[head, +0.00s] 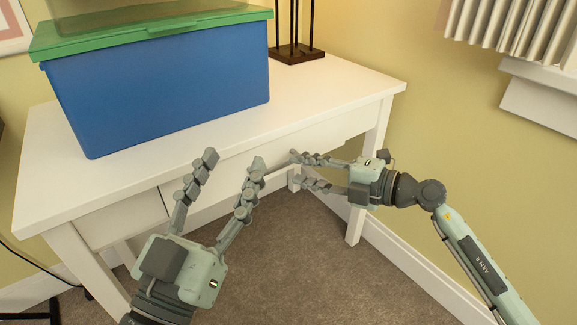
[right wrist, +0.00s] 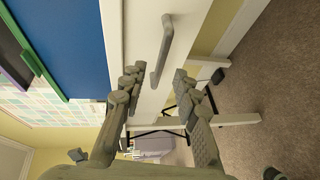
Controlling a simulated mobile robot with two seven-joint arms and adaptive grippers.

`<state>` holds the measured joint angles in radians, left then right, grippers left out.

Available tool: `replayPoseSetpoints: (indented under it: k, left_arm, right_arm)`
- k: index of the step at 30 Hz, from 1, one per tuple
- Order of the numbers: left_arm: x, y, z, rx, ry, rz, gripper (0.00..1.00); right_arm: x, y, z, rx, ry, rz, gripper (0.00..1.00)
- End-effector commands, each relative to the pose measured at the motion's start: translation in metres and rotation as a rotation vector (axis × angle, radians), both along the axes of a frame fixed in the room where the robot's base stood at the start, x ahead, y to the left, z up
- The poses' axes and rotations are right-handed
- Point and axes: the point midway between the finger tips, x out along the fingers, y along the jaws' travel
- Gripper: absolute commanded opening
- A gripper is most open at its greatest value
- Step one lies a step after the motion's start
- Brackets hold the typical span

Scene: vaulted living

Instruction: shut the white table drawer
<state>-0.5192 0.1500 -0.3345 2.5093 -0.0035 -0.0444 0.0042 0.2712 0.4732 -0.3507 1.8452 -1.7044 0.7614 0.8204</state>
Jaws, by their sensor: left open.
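The white table (head: 340,88) stands against the wall, with the white drawer front (head: 325,134) below its top. In the right wrist view, the drawer front (right wrist: 144,35) carries a long grey bar handle (right wrist: 165,48). How far the drawer stands out is hard to tell. My left gripper (head: 234,162) is open and empty, its fingertips close to the table's front edge. My right gripper (head: 297,170) is open, its fingers pointing left in front of the drawer front. In the right wrist view, its fingers (right wrist: 157,80) are apart, with the handle beyond them and nothing between.
A blue box (head: 165,90) with a green lid (head: 140,35) stands on the table. A dark stand (head: 297,52) is at the back corner. A table leg (head: 371,165) stands behind my right gripper. Brown carpet (head: 290,260) is clear below.

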Motion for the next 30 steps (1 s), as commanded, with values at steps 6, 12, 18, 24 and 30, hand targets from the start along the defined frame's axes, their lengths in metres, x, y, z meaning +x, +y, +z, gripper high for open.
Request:
replayPoseSetpoints:
  k: [6,12,18,24,30]
  left_arm:
    - [0.000,0.000,0.000,0.000,0.000,0.000,0.51]
    - [0.000,0.000,0.000,-0.001,0.000,0.000,0.51]
    - [0.000,0.000,0.000,-0.001,-0.001,0.000,0.51]
    - [0.000,0.000,0.000,-0.001,-0.001,0.000,0.51]
    - [0.000,0.000,0.000,-0.001,0.000,0.000,0.51]
  right_arm:
    - [-0.023,-0.038,0.007,-0.004,0.000,0.000,0.31]
    - [-0.033,-0.055,0.012,-0.001,-0.001,0.000,0.31]
    - [-0.035,-0.058,0.013,0.000,-0.002,0.000,0.31]
    - [-0.035,-0.057,0.013,0.000,-0.001,0.000,0.31]
    - [-0.035,-0.057,0.013,0.000,-0.001,0.000,0.31]
